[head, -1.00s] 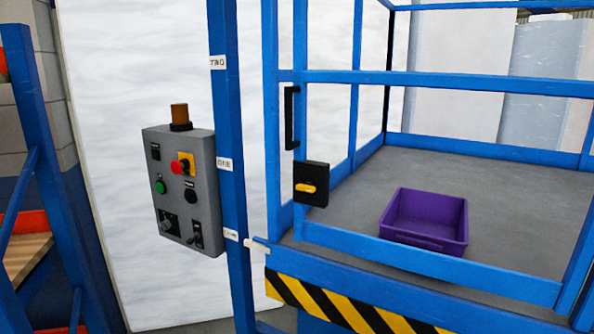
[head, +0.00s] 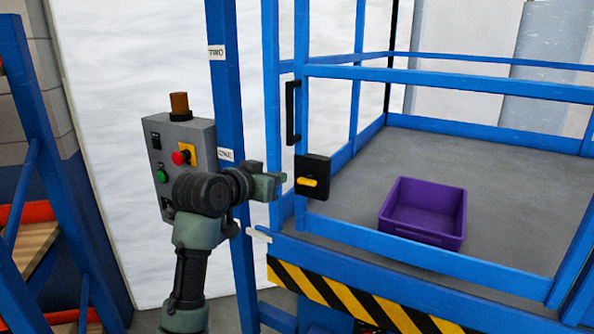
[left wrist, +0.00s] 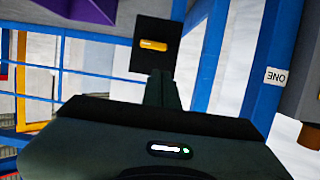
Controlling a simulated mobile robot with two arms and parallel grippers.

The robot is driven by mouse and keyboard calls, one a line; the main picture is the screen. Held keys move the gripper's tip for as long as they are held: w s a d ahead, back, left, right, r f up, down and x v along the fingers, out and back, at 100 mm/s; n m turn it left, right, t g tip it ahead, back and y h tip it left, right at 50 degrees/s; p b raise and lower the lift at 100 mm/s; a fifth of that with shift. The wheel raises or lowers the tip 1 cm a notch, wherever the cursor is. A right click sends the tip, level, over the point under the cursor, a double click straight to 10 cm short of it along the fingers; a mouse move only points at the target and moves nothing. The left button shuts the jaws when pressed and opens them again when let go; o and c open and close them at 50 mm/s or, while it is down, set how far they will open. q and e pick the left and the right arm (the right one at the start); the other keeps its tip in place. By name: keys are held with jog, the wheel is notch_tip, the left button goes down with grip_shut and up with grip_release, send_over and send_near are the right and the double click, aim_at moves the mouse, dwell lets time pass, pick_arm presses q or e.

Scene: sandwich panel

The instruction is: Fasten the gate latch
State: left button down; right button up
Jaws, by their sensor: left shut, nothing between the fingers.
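The gate latch is a black box (head: 312,190) with a yellow handle (head: 308,182), mounted on the blue gate frame. The handle lies horizontal. The latch box also shows in the left wrist view (left wrist: 154,58), with its yellow handle (left wrist: 153,45) level there. My left gripper (head: 281,183) is shut and empty, just left of the latch box in the head view. In the left wrist view its closed fingertips (left wrist: 161,75) point at the lower part of the box. I cannot tell whether they touch it. My right gripper is not in view.
A black pull handle (head: 292,112) is on the gate above the latch. A grey control box (head: 188,135) with buttons stands left of the blue post, partly behind my left arm. A purple bin (head: 424,212) sits on the platform floor inside the gate.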

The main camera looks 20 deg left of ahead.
pick_arm(q)
jog(key=r, duration=0.3)
jog(key=shift+s+r+t, duration=0.2)
jog(key=shift+s+t, duration=0.1)
jog(key=p, duration=0.4)
send_over(308, 181)
jog(key=s+a, duration=0.2)
jog(key=shift+a+f, duration=0.2)
jog(key=shift+f, duration=0.9)
notch_tip(308, 181, down, 3)
jog(key=shift+w+f+p, duration=0.1)
jog(key=shift+f+p, duration=0.1)
jog(key=shift+p, duration=0.35)
jog(key=shift+f, duration=0.5)
jog(key=shift+w, duration=0.1)
